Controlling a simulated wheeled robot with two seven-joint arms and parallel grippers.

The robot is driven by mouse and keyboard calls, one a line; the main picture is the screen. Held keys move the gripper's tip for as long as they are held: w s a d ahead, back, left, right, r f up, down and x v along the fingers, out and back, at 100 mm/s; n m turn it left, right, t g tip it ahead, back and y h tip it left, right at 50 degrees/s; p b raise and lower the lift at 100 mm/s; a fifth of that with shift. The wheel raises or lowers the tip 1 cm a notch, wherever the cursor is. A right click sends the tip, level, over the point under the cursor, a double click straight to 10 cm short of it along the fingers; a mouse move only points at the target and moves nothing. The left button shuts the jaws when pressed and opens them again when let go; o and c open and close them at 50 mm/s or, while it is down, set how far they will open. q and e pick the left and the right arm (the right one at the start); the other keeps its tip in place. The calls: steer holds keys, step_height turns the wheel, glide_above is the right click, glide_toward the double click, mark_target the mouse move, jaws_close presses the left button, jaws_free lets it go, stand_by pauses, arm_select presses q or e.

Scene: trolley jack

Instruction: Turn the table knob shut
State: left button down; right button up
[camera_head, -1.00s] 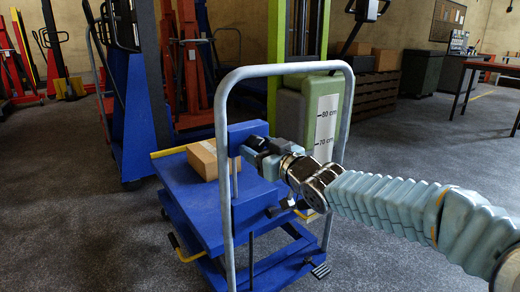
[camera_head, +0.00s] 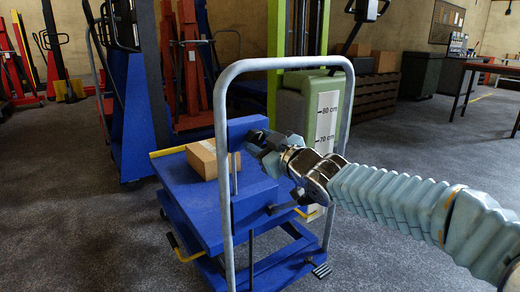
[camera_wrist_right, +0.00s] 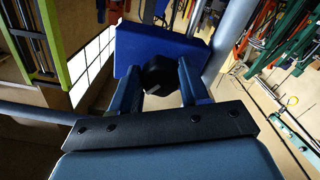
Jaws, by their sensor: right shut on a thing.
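The table knob (camera_wrist_right: 159,74) is a dark, faceted knob in front of a blue block in the right wrist view. In the head view it shows only as a small dark shape (camera_head: 253,136) on the blue block (camera_head: 243,129) of the trolley jack. My right gripper (camera_head: 262,143) reaches in from the right. In the right wrist view its two blue fingers (camera_wrist_right: 160,83) stand on either side of the knob, shut on it. The knob's far side is hidden. My left gripper is not in view.
The blue lift table (camera_head: 185,191) carries a cardboard box (camera_head: 208,160) at its left. A grey tubular handle (camera_head: 222,110) arches around the blue block, close to my right arm. A green-grey post with a height scale (camera_head: 327,118) stands behind. Open floor lies left and right.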

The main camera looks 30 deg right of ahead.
steer(key=n+b, duration=0.1)
steer(key=n, duration=0.2)
steer(key=shift+d+n, duration=0.1)
steer(key=shift+n, duration=0.3)
steer(key=shift+n+b, duration=0.75)
steer(key=shift+n, duration=0.95)
steer(key=o, duration=1.1)
steer(key=shift+r, duration=0.1)
steer(key=shift+c, duration=0.2)
